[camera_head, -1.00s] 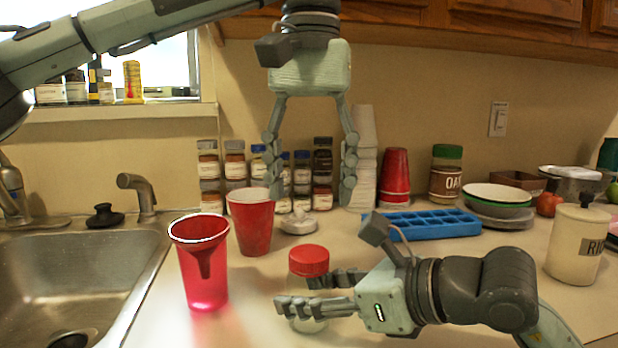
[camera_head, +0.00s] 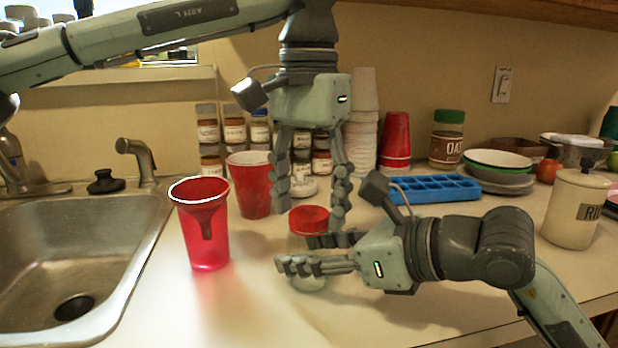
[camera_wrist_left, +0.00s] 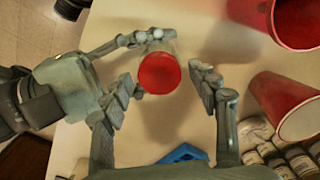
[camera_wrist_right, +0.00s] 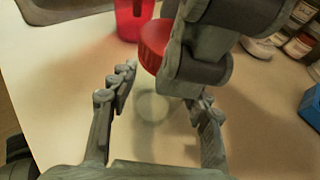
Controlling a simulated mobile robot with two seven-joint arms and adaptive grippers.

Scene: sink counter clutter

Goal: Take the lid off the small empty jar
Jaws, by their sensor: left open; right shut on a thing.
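The small clear jar (camera_head: 308,283) stands on the counter with its red lid (camera_head: 309,219) on top. My right gripper (camera_head: 318,254) is shut around the jar's body from the right, below the lid; its fingers hide much of the jar. My left gripper (camera_head: 312,212) points down from above, open, with its fingers on either side of the lid and apart from it. In the left wrist view the lid (camera_wrist_left: 159,73) shows between the open fingers. In the right wrist view the lid (camera_wrist_right: 154,44) is partly hidden by the left gripper's finger.
A red cup with a funnel (camera_head: 203,235) and another red cup (camera_head: 250,186) stand left of the jar, close to my left gripper. A blue ice tray (camera_head: 437,187) lies behind my right arm. The sink (camera_head: 75,250) is at left. The front counter is clear.

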